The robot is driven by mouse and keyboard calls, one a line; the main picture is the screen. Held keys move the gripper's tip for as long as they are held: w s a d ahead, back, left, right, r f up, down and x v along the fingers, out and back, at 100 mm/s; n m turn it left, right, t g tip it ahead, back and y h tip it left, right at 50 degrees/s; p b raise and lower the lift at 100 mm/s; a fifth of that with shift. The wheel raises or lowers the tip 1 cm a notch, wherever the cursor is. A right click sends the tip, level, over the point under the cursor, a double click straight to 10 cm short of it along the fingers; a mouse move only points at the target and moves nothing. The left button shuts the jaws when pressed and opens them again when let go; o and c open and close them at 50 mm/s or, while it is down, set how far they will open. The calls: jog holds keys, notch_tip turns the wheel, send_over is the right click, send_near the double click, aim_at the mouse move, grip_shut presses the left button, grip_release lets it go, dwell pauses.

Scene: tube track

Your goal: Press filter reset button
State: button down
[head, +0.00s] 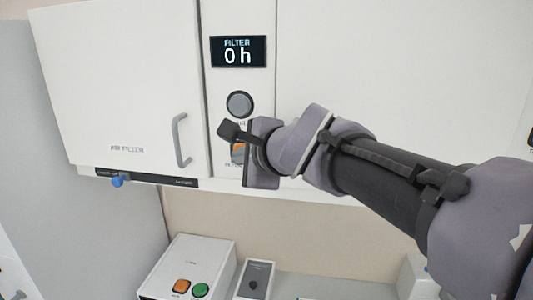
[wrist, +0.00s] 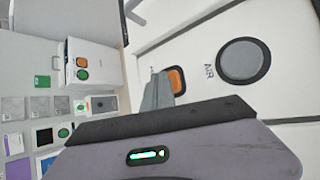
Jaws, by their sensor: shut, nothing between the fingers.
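The orange button (head: 238,153) is on the narrow panel of the white cabinet, partly hidden behind my wrist. In the wrist view the orange button (wrist: 177,80) shows just right of my fingers. My gripper (wrist: 157,91) is shut and empty, its grey fingertips beside the button. I cannot tell whether they touch it. In the head view my wrist hides the fingers. The filter display (head: 238,52) above reads "0 h". A round dark grey knob (head: 240,104) sits between display and button, and it also shows in the wrist view (wrist: 243,61), beside the letters "AIR".
A cabinet door (head: 120,80) with a grey handle (head: 181,140) is left of the panel. Below are a white box (head: 187,268) with orange and green buttons and a small grey switch box (head: 255,280).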

jog(key=shift+s+a, duration=0.1)
jog(key=shift+s, duration=0.8)
jog(key=s+p, duration=0.2)
jog(key=s, duration=0.1)
jog(key=s+p, duration=0.1)
jog(key=s, duration=0.1)
jog(key=shift+a, duration=0.35)
